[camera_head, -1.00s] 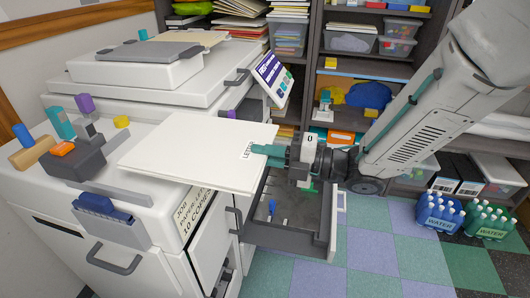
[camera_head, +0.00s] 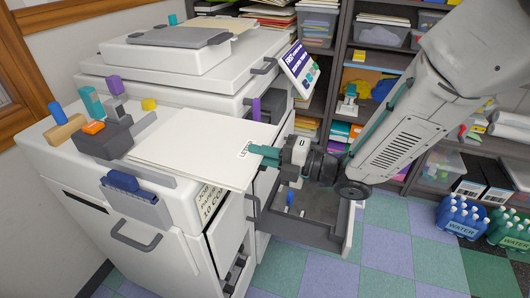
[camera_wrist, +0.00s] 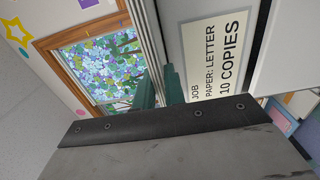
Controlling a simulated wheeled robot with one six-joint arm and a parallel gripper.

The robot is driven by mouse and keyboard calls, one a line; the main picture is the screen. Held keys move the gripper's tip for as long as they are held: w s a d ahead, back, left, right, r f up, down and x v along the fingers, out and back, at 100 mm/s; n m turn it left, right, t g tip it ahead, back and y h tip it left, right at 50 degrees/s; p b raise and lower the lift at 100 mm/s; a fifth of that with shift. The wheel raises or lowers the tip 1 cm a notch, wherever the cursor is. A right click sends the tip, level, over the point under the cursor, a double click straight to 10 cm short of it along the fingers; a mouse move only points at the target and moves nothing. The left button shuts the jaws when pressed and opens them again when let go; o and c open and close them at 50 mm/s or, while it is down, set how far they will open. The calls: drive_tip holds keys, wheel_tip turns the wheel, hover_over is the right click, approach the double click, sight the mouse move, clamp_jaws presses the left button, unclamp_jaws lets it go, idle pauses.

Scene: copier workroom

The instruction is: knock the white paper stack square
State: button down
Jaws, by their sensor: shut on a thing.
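The white paper stack (camera_head: 200,140) lies flat over the right part of the white counter (camera_head: 60,165), its near right corner reaching past the edge. Its sheets look fairly even, but small offsets are too fine to tell.
A dark holder (camera_head: 103,138) with coloured handles stands just left of the stack. An open grey drawer (camera_head: 325,217) with small items lies below my gripper. The copier (camera_head: 200,75) rises behind. Blue water bottles (camera_head: 458,216) stand on the floor at right.

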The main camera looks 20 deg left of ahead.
drive_tip(key=c, duration=1.4)
unclamp_jaws()
drive_tip(key=shift+s+d, duration=0.2)
drive_tip(key=shift+d, duration=1.75)
drive_tip(key=shift+s+d, duration=0.15)
drive_tip(key=shift+d, duration=1.8)
